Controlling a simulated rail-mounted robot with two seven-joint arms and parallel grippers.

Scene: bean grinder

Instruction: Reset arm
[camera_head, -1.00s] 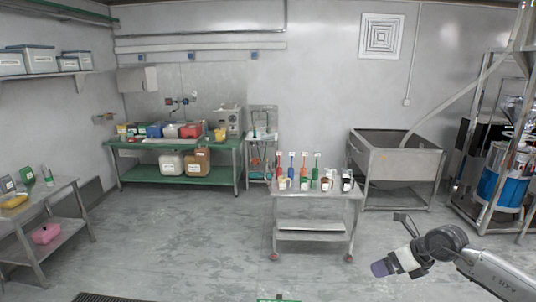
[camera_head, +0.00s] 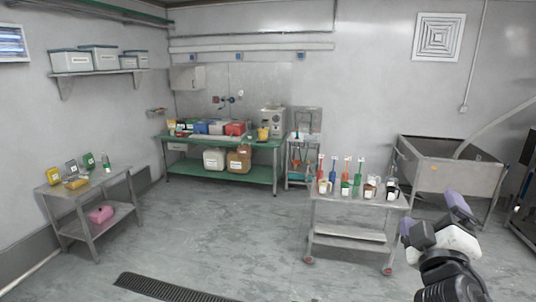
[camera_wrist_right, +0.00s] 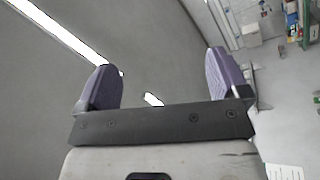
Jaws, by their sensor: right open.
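My right gripper (camera_head: 432,217) is at the lower right of the head view, raised in front of the right end of the steel cart. In the right wrist view its two purple-padded fingers (camera_wrist_right: 163,88) stand wide apart. Nothing is between them; behind them are a grey surface and bright light strips. My left gripper is in neither view.
A wheeled steel cart (camera_head: 345,232) carries several bottles and coloured tools. A steel basin (camera_head: 455,170) stands at the right. A green workbench (camera_head: 222,172) is at the back and a steel shelf table (camera_head: 115,190) at the left. The middle floor is clear, with a drain grate (camera_head: 165,289).

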